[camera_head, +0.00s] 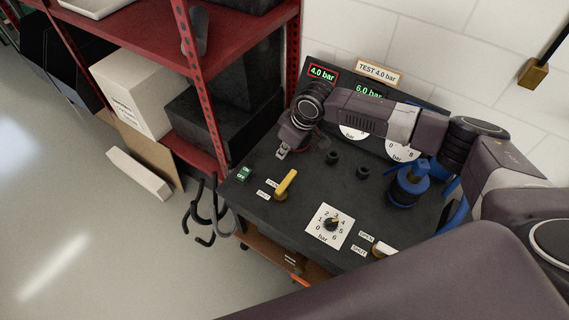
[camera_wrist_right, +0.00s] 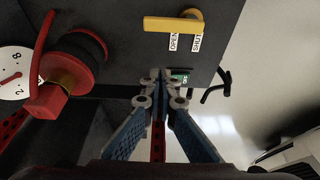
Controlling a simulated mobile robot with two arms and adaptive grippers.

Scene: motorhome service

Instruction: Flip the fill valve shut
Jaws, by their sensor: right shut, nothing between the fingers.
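A yellow lever valve (camera_head: 287,184) stands on the left part of the dark bench panel, with OPEN and SHUT labels beside it. Its handle points away from its pivot toward the gauges. In the right wrist view the lever (camera_wrist_right: 170,24) lies on the OPEN label's side. A second valve (camera_head: 381,249) with OPEN and SHUT labels is at the front right, partly hidden by my arm. I cannot read which is the fill valve. My right gripper (camera_head: 281,153) is shut and empty above the panel, beyond the lever and apart from it. My left gripper is not in view.
A green tag (camera_head: 244,174) is at the panel's left edge. A dial knob (camera_head: 331,224) and a blue fitting (camera_head: 409,188) stand on the panel. Displays read 4.0 bar (camera_head: 322,74) and 6.0 bar (camera_head: 368,90). A red shelf (camera_head: 200,85) rises close on the left.

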